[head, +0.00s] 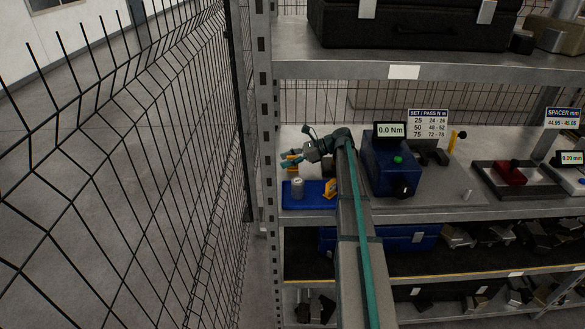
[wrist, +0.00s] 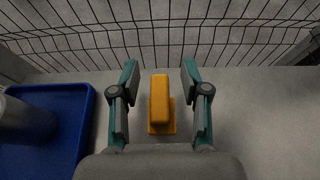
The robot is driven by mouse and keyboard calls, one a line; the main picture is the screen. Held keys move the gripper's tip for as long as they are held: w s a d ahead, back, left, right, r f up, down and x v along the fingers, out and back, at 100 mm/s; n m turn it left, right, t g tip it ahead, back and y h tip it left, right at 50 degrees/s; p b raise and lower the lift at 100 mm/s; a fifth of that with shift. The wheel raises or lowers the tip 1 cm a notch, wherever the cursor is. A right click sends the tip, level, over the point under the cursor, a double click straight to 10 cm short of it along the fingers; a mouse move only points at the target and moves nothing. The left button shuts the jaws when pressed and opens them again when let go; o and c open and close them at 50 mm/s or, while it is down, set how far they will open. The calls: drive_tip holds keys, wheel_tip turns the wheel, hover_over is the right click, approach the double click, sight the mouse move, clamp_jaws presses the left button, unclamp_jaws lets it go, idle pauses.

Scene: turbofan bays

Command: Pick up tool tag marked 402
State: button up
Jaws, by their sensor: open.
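No number 402 can be read in either view. My gripper (head: 290,160) is open over the left end of the shelf. In the wrist view its two teal fingers (wrist: 157,85) stand on either side of a yellow block (wrist: 159,100). The block has a wider yellow base at its near end and rests on the pale surface. There is a gap between it and each finger. I cannot tell whether this block is the tag. In the head view the fingers mostly hide that spot.
A blue tray (wrist: 85,135) with a grey cylinder (wrist: 25,120) lies left of the fingers. Another yellow piece (head: 331,188) is at the tray's right end in the head view. Wire mesh (wrist: 160,35) stands beyond. A blue torque unit (head: 388,168) stands right of my arm.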

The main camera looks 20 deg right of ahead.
drive_tip(key=shift+w+a+f, duration=0.15)
drive_tip(key=shift+a+f, duration=0.05)
drive_tip(key=shift+a, duration=0.2)
clamp_jaws()
drive_tip(key=shift+r, duration=0.1)
